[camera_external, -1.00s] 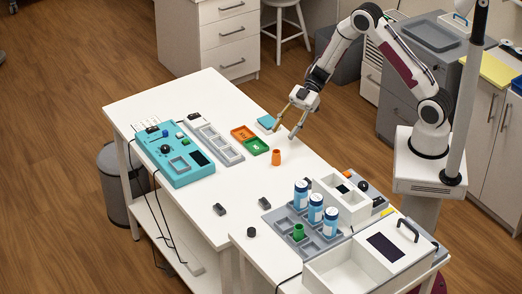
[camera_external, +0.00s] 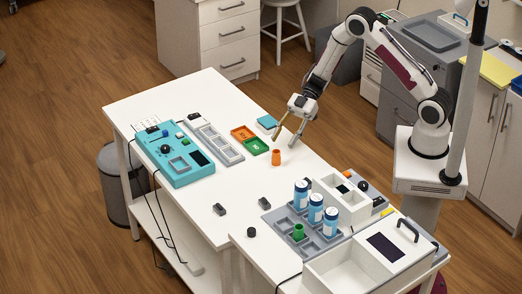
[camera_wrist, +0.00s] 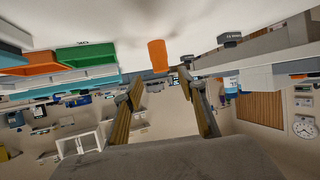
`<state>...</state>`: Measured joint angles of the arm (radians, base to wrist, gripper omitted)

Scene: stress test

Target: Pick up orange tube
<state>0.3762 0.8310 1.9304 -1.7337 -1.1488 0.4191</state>
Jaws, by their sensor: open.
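The orange tube (camera_external: 276,157) stands upright on the white table, just in front of the green tray. My gripper (camera_external: 284,141) is open and empty above the table, close to the tube, with its fingers pointing down and to the left. In the wrist view the orange tube (camera_wrist: 158,56) shows beyond the fingertips, roughly between the two fingers of my gripper (camera_wrist: 158,88). The fingers appear apart from the tube.
An orange tray (camera_external: 243,133) and a green tray (camera_external: 256,147) lie behind the tube. A teal panel (camera_external: 180,178) sits at left. A rack (camera_external: 283,226) with blue bottles (camera_external: 316,208) and a green tube (camera_external: 298,232) stands in front. The table's middle is mostly clear.

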